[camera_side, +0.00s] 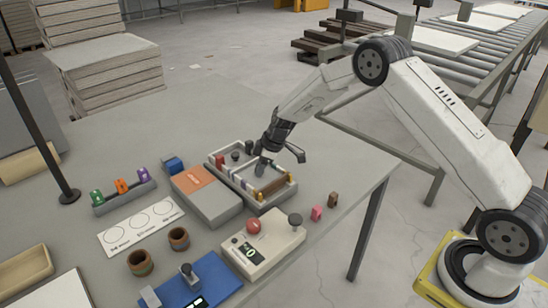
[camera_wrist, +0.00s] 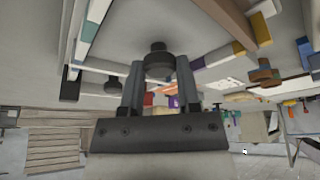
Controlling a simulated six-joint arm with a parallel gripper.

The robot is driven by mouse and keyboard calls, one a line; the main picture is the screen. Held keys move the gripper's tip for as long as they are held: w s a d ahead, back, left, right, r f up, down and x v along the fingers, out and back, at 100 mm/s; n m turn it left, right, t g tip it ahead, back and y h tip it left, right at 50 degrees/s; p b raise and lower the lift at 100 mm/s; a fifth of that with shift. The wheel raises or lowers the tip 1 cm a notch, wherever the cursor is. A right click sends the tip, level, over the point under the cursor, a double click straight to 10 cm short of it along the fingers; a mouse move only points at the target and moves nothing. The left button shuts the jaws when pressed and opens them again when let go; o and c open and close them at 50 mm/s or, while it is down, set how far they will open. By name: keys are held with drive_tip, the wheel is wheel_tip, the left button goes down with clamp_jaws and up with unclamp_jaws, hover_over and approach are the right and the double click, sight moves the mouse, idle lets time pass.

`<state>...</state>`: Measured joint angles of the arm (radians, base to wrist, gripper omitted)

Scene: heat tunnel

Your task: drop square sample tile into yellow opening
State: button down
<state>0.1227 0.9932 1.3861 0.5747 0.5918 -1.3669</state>
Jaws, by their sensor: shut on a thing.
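My gripper (camera_wrist: 157,88) points down into a pale divided tray (camera_side: 222,172) in the side view, close above its middle. In the wrist view its two grey fingers are closed on either side of a dark round-topped knob (camera_wrist: 158,58). Whether a square tile is attached to the knob cannot be made out. The fingertips are partly hidden in the side view.
A grey box with an orange label (camera_side: 205,195) stands left of the tray. A cream device with a red button (camera_side: 262,240) is in front. Pink and brown pieces (camera_side: 317,213) lie to the right near the table edge. Another dark knob (camera_side: 235,155) is in the tray.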

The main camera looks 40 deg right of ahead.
sight(269, 175)
drive_tip(key=shift+f, duration=0.5)
drive_tip(key=shift+c, duration=1.2)
unclamp_jaws()
drive_tip(key=shift+v, duration=3.2)
drive_tip(key=shift+s+d+r, duration=0.2)
drive_tip(key=shift+s+r, duration=0.05)
drive_tip(key=shift+r, duration=0.35)
